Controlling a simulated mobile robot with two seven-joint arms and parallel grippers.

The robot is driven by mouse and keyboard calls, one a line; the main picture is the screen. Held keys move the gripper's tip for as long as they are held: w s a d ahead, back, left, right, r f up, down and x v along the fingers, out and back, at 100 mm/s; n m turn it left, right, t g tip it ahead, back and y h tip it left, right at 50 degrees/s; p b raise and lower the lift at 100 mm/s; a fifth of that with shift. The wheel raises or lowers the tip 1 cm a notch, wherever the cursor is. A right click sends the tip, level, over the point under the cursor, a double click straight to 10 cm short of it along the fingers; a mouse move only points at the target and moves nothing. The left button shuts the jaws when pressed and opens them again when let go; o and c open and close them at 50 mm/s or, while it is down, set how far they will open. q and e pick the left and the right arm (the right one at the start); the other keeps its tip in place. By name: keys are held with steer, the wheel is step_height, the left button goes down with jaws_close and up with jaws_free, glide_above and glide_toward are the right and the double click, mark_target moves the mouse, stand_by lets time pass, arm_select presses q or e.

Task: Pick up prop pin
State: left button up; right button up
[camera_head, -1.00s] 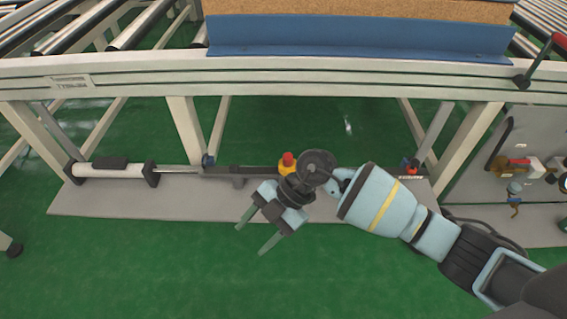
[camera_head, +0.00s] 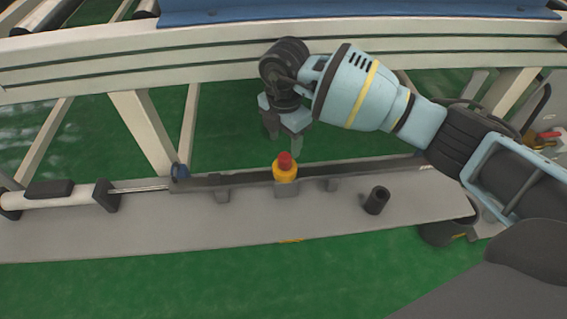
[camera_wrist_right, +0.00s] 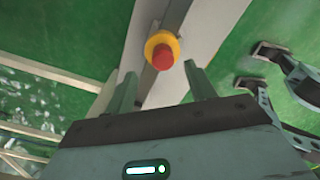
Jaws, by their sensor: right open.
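The prop pin, as I take it, has a red top and a yellow collar (camera_head: 285,169). It stands upright on the dark bar along the grey base plate. It also shows in the right wrist view (camera_wrist_right: 161,51), just beyond the fingertips and roughly centred between them. My right gripper (camera_head: 283,138) is open and points down, above and slightly behind the pin in the head view. Its two fingers (camera_wrist_right: 163,84) are apart with nothing between them.
The dark bar (camera_head: 250,178) runs along the grey base plate (camera_head: 320,222). A black cup-like cylinder (camera_head: 376,200) stands to the right of the pin. The white frame beam (camera_head: 180,62) crosses behind the gripper. A white-and-black cylinder (camera_head: 60,202) lies at the left.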

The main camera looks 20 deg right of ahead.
mark_target(285, 156)
steer(key=shift+f, duration=0.65)
steer(key=shift+f+b, duration=0.3)
steer(key=f+b, duration=0.1)
steer(key=f, duration=0.1)
steer(key=f+b, duration=0.1)
steer(key=f, duration=0.1)
steer(key=shift+s+f, duration=0.2)
steer(key=shift+f, duration=0.1)
arm_select(q)
steer(key=x, duration=0.3)
steer(key=shift+a+f, duration=0.15)
steer(key=shift+f, duration=0.05)
arm_select(e)
steer(key=shift+r, duration=0.1)
steer(key=c, duration=1.1)
arm_select(q)
steer(key=shift+s, duration=0.5)
arm_select(e)
steer(key=shift+c, duration=0.3)
